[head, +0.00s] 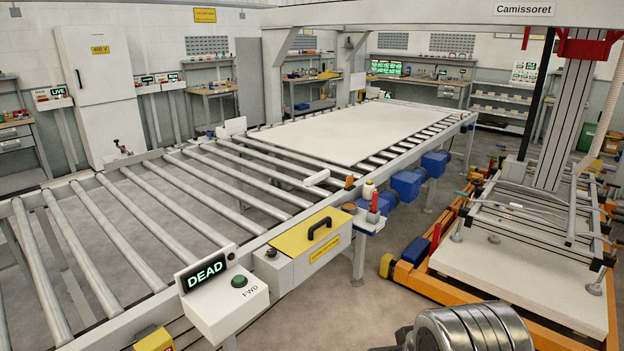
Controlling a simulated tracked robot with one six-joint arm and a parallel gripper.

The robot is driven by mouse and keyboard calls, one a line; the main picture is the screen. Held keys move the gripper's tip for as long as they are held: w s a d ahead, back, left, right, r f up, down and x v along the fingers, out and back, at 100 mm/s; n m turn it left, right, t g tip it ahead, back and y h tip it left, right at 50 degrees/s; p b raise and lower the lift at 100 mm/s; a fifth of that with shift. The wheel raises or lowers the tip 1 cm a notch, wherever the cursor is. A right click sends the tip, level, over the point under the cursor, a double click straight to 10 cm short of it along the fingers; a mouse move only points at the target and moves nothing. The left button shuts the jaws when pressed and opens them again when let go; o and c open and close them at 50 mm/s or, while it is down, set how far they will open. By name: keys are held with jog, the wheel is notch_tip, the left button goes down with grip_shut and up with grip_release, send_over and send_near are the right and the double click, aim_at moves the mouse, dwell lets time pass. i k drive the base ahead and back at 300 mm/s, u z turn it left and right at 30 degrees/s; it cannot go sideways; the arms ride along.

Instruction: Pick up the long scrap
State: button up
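I cannot pick out a long scrap with certainty. A short pale piece (317,178) lies at the near edge of the roller conveyor (110,325), by the corner of the large white sheet (345,131); whether it is scrap I cannot tell. An orange piece (350,182) sits just right of it. My gripper is not in view; only a ribbed metal part, probably of my own arm, shows at the bottom right, and it hides some floor.
A control box reading DEAD (222,297) and a yellow-topped box (306,233) stand along the conveyor's near side. At right, a gantry frame with suction cups (524,203) stands over a white slab (520,285) on an orange base (425,285). Grey floor shows between them.

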aim_at(325, 174)
jog(key=u, duration=0.05)
jog(key=i, duration=0.95)
jog(key=z, duration=1.15)
jog(key=i, duration=2)
